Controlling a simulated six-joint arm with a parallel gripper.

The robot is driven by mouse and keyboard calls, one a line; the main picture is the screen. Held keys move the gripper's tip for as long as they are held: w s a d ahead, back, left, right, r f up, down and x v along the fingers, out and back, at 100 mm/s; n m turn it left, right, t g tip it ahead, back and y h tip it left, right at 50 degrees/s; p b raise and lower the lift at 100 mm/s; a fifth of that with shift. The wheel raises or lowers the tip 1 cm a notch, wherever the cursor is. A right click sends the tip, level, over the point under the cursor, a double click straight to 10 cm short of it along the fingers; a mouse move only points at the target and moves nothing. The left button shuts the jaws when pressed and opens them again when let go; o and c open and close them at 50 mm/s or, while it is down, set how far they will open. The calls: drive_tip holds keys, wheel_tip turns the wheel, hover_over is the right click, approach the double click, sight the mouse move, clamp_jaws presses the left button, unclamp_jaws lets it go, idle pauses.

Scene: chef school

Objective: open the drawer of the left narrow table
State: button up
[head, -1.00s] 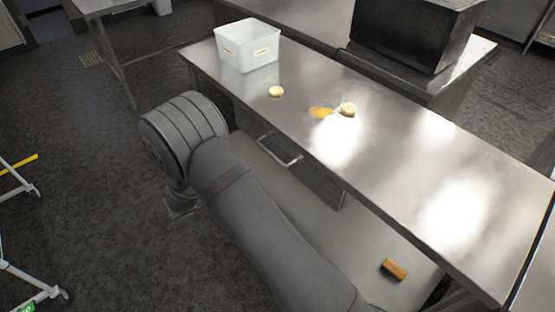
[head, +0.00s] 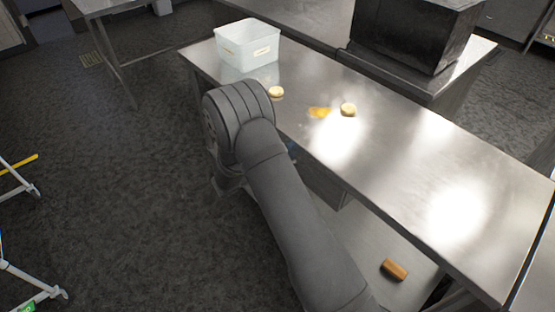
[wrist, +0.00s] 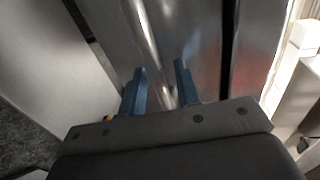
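The narrow metal table (head: 400,170) stands in the head view, with a drawer (head: 325,185) under its top. My arm covers most of the drawer front and hides its handle in the head view. In the wrist view the long metal handle (wrist: 150,45) runs in front of the shiny drawer front (wrist: 200,35). My gripper (wrist: 160,70) is open, its two blue fingers apart with the handle bar between them in the picture. I cannot tell whether either finger touches the bar. I see no clear gap at the drawer's edge in the head view.
A brown block (head: 395,269) lies on the lower shelf. A black box (head: 415,35) stands behind.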

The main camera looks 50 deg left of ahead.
clamp_jaws()
drive_tip(key=shift+s, duration=0.15)
drive_tip(key=f+v, duration=0.2)
drive_tip(key=v, duration=1.1)
drive_tip(key=s+f+v, duration=0.1)
drive_tip(key=f+v, duration=0.2)
drive_tip(key=v, duration=1.1)
drive_tip(key=shift+s+f, duration=0.25)
drive_tip(key=shift+f, duration=0.05)
unclamp_jaws()
